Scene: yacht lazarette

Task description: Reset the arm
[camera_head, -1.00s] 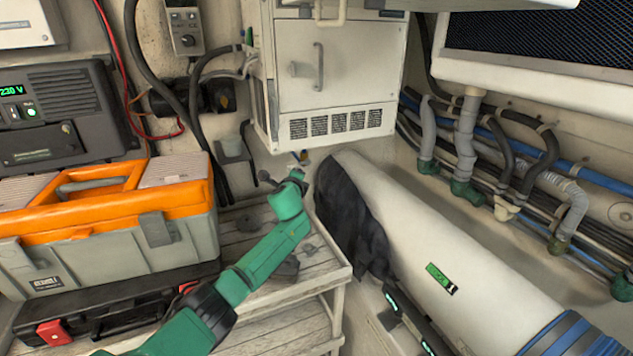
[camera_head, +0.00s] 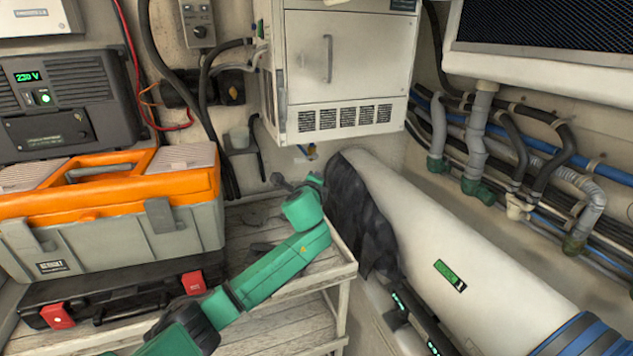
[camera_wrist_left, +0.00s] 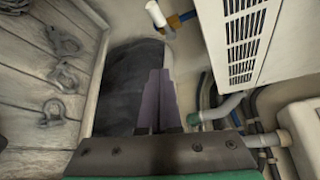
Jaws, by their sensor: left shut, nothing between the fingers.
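My left arm, green with dark joints, comes in from the lower left in the head view and reaches over the wooden shelf (camera_head: 290,328) toward the white cylinder. The gripper at its end is largely hidden there. In the left wrist view, my left gripper (camera_wrist_left: 160,78) shows two dark fingers pressed together with nothing between them. They point toward the dark cover (camera_wrist_left: 125,78) at the cylinder's end, apparently short of it; the exact gap cannot be told. My right gripper is not in view.
A white cylinder (camera_head: 425,215) lies to the right of the shelf. An orange and grey toolbox (camera_head: 110,240) sits on a black case (camera_head: 105,312) at left. A white cabinet (camera_head: 350,75) hangs above. Shackles (camera_wrist_left: 62,75) lie on the shelf. Hoses (camera_head: 475,135) line the right wall.

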